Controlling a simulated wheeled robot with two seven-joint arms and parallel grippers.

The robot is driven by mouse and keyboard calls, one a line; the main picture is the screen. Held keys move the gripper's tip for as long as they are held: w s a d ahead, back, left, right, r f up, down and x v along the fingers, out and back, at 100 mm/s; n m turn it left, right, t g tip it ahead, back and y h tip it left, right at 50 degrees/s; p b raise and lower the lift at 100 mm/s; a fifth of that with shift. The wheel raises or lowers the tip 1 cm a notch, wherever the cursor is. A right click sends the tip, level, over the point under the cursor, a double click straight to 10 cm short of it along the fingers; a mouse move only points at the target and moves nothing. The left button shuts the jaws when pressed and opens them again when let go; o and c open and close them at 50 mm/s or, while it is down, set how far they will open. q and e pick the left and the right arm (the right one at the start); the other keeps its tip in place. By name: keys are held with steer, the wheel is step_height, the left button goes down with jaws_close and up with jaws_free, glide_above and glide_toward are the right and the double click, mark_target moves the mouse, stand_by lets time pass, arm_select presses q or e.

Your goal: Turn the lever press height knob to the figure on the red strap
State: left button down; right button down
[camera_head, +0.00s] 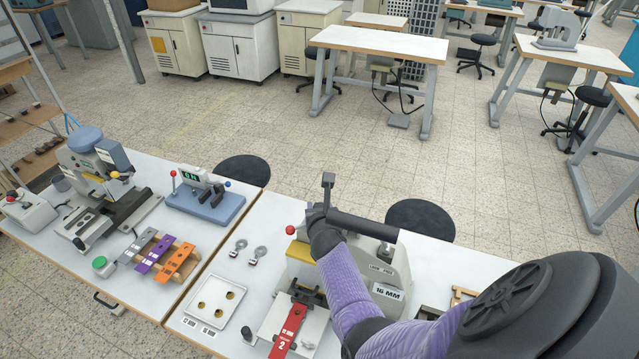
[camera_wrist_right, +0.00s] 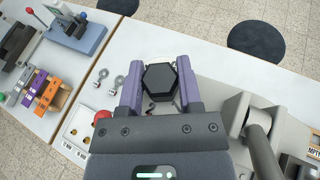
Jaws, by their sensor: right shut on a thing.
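The lever press (camera_head: 397,265) is a pale grey machine on the near table with a "16 MM" label. The red strap (camera_head: 289,327) lies at its front and bears a figure that reads 2. My right gripper (camera_head: 320,222) is at the top of the press, its arm coming in from the lower right. In the wrist view my right gripper (camera_wrist_right: 160,84) has its two purple fingers on either side of the black hexagonal height knob (camera_wrist_right: 159,79) and is shut on it. Any figures on the knob cannot be read. My left gripper is not in view.
A tray with round discs (camera_head: 214,303) and two metal pieces (camera_head: 237,247) lie left of the press. Further left are coloured straps on a wooden rack (camera_head: 183,278), a blue-based gauge (camera_head: 228,208) and another press (camera_head: 92,165). Black stools (camera_head: 420,218) stand behind the table.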

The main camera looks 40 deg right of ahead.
steer(key=shift+n, duration=0.3)
steer(key=shift+c, duration=1.4)
jaws_free()
